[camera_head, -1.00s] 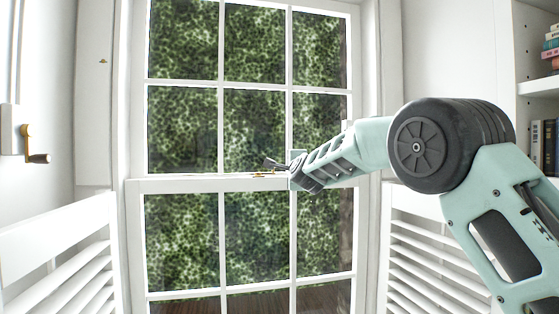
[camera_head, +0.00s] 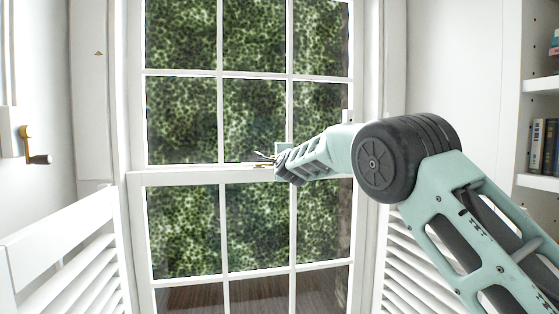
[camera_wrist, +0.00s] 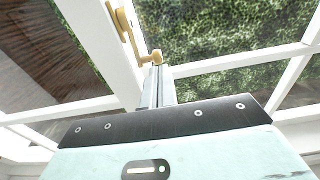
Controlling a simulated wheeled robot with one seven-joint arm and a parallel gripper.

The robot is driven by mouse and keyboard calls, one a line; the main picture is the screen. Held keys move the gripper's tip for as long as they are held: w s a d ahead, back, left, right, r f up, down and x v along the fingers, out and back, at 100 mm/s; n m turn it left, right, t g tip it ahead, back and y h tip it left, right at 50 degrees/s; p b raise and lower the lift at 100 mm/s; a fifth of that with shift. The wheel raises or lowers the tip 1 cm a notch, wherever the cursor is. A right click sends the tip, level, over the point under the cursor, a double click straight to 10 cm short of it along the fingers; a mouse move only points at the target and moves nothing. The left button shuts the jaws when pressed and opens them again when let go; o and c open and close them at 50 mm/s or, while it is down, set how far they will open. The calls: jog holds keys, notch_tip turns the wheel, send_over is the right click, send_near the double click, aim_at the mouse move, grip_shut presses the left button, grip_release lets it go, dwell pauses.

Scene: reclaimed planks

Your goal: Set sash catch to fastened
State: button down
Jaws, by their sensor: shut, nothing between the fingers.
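The brass sash catch (camera_wrist: 124,22) sits on the white meeting rail (camera_wrist: 112,50) of the window in the wrist view. Its arm ends in a round knob (camera_wrist: 154,57). In the head view the catch (camera_head: 263,165) is a small brass shape on the rail, partly hidden by my gripper. My gripper (camera_wrist: 158,70) is shut and empty, with its narrow fingertips right at the knob. I cannot tell whether they touch it. In the head view my gripper (camera_head: 264,157) reaches in from the right, just above the rail. Whether the catch engages its keeper is not clear.
White louvred shutters stand at the left (camera_head: 75,250) and right (camera_head: 395,262). A brass crank handle (camera_head: 33,145) is on the far left. A bookshelf (camera_head: 540,182) with books stands at the right. Paned sashes with foliage behind lie above and below the rail.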

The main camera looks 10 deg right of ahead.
jog(key=w+d+n+y+b, duration=0.1)
jog(key=y+b, duration=0.1)
jog(key=b, duration=0.3)
jog(key=shift+w, duration=0.35)
jog(key=shift+d, duration=0.1)
